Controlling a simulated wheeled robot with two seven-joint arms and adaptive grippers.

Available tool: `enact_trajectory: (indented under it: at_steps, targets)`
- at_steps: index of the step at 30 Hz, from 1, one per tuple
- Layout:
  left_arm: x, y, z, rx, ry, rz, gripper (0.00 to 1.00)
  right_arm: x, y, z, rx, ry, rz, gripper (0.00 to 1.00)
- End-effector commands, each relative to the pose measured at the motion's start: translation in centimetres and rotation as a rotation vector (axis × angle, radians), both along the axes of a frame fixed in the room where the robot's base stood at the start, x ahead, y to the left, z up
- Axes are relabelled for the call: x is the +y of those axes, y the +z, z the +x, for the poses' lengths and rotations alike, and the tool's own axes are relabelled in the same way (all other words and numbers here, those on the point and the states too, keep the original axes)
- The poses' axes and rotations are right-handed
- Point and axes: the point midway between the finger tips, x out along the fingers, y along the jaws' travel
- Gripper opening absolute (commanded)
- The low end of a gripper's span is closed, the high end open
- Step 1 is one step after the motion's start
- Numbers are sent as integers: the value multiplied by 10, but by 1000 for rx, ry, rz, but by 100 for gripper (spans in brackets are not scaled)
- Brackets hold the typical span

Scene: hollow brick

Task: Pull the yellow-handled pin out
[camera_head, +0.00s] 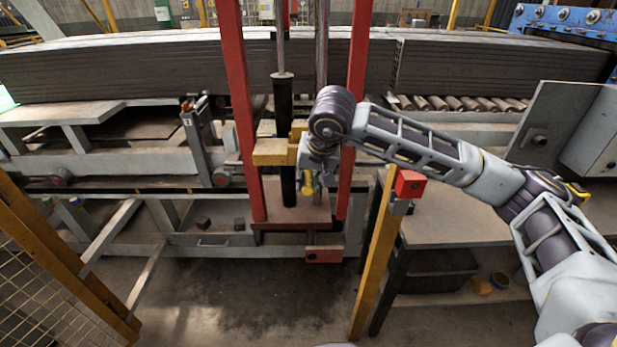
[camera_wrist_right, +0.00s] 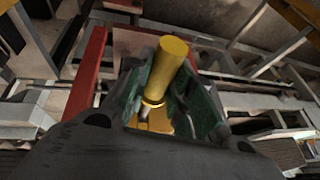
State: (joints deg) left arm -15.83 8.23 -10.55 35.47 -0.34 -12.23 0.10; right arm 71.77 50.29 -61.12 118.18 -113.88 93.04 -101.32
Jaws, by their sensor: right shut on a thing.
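The yellow-handled pin (camera_wrist_right: 168,68) shows in the right wrist view as a yellow cylinder between my fingers. My right gripper (camera_wrist_right: 165,95) is shut on this handle, with greenish finger pads on both sides of it. In the head view the right gripper (camera_head: 308,178) is at the red frame, beside the dark vertical cylinder, and a little of the yellow handle (camera_head: 309,188) shows below my wrist. My left gripper is not in view.
Red uprights (camera_head: 240,110) stand on both sides of the dark cylinder (camera_head: 284,100). A yellow bracket (camera_head: 272,153) is just left of my gripper. A yellow post (camera_head: 375,255) with a red box (camera_head: 409,184) stands below my right forearm. Open floor lies in front.

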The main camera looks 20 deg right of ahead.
Motion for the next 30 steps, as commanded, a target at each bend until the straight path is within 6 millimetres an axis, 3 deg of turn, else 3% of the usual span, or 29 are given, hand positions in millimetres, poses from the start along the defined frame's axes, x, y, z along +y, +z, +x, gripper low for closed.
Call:
enact_trajectory:
  at_steps: [30]
  targets:
    - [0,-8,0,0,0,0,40,7,0,-24,-1,0,1,0]
